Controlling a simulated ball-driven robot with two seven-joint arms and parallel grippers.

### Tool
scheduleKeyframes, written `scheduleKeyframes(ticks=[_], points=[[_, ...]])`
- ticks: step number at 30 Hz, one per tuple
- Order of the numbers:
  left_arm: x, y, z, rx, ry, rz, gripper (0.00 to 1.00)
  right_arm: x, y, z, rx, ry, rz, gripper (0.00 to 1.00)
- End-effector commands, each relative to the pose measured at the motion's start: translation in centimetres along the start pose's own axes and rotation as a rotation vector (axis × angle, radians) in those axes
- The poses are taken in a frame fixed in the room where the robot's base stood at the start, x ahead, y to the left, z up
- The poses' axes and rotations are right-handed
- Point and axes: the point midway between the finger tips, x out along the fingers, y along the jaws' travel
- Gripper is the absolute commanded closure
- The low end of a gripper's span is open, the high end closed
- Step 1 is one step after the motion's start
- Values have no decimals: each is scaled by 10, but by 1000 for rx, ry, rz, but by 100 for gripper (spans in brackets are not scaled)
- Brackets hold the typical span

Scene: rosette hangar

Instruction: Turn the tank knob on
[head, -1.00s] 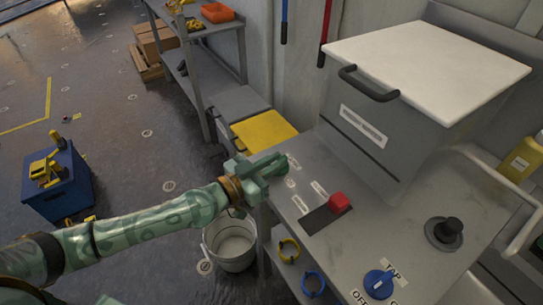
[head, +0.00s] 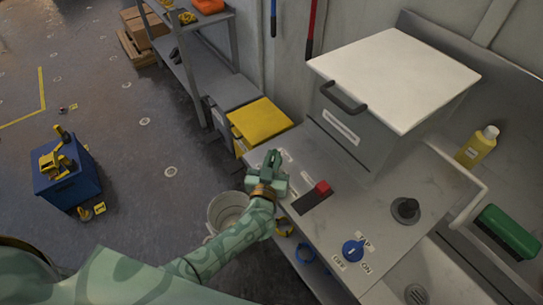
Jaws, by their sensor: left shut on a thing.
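My left gripper (head: 268,172) is at the left edge of the grey worktop (head: 335,208), among small white labels too small to read. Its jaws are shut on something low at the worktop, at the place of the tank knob. The knob itself is hidden by the fingers, so I cannot see which way it points. A blue knob (head: 353,250) at the front of the worktop is labelled TAP, with OFF and ON beside it. It stands well apart from the gripper. My right gripper is not in view.
A red-handled switch (head: 322,187) sits close right of the gripper. A grey box with a white lid (head: 395,75) stands behind. A bucket (head: 226,211) stands on the floor below.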

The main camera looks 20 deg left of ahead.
Motion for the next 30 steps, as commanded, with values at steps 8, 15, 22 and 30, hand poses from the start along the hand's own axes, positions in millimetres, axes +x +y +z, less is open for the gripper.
scheduleKeyframes(ticks=[8,15,22,30], points=[[0,1,0,1,-1,-28,100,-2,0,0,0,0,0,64],[0,1,0,0,-1,-27,100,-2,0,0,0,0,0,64],[0,1,0,0,0,-27,65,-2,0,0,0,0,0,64],[-6,1,0,0,-2,-28,65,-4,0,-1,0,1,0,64]])
